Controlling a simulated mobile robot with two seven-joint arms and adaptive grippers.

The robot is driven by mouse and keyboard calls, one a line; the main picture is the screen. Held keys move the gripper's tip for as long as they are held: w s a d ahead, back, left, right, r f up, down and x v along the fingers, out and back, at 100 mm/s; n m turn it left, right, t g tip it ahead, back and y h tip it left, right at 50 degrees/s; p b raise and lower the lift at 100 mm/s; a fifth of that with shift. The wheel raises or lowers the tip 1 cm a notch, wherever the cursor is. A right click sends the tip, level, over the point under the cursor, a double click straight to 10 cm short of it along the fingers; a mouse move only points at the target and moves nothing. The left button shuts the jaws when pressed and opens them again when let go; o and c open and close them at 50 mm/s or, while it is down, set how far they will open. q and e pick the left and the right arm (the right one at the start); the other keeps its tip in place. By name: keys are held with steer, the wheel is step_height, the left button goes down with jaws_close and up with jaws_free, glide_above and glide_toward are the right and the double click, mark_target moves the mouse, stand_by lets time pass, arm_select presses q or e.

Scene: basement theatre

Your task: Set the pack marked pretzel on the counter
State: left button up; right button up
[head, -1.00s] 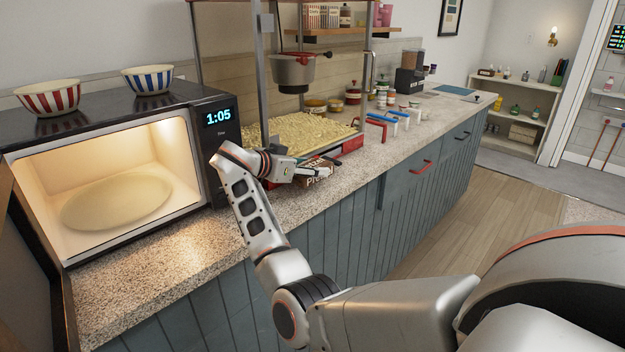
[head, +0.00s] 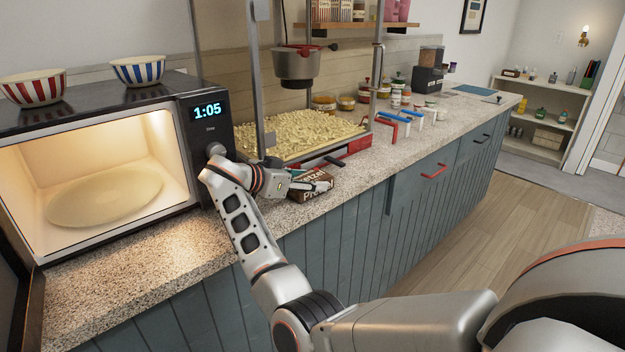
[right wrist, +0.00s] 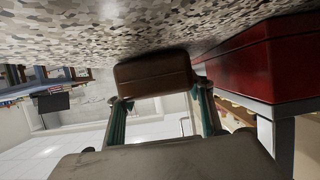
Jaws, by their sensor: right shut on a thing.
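The pack marked pretzel (head: 313,177) is brown with white letters, partly covered by my gripper. My right gripper (head: 319,186) is shut on it, at the front part of the speckled counter (head: 350,183), just in front of the popcorn machine. In the right wrist view the pack (right wrist: 153,74) sits between the two teal-sided fingers, close to the counter surface (right wrist: 120,30). I cannot tell whether it touches the counter. My left gripper is not in view.
The popcorn machine's red base (head: 357,146) is close behind the pack. The lit, open microwave (head: 105,190) stands to the left with two striped bowls on top. Blue and red-handled scoops (head: 400,118) and jars lie further right. The counter's front strip is bare.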

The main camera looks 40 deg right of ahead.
steer(key=shift+a+r, duration=0.1)
steer(key=shift+f, duration=0.25)
steer(key=o, duration=1.3)
steer(key=shift+c, duration=0.2)
steer(key=shift+r, duration=0.1)
